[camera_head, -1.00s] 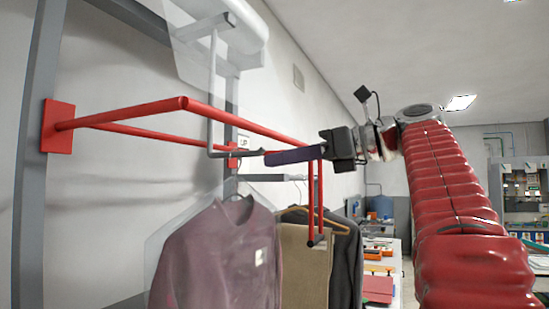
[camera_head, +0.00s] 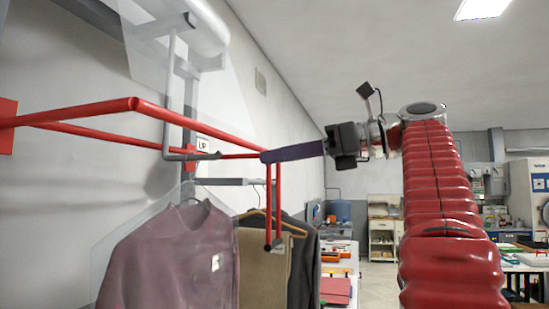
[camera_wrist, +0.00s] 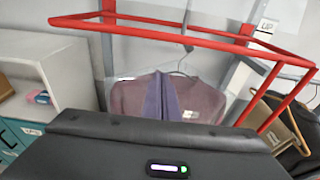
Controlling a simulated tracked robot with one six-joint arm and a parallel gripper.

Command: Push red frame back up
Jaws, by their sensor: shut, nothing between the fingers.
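The red frame (camera_head: 200,126) is a tube rack on the wall at left. Its long bars run out roughly level, and two short bars hang down at its outer end. It also crosses the top of the wrist view (camera_wrist: 110,29). My gripper (camera_head: 264,157) is shut and empty, its long purple-grey fingers pointing left. In the head view, its tips overlap the frame's outer corner; I cannot tell whether they touch. In the wrist view, the fingers (camera_wrist: 160,98) show below the long bar, in front of the maroon garment.
A bagged maroon garment (camera_head: 170,255) and brown trousers (camera_head: 262,265) hang below the frame. A grey hooked bar (camera_head: 168,95) hangs beside it, near an "UP" sign (camera_head: 203,146). A cluttered table (camera_head: 342,265) stands behind. Open floor shows at centre right.

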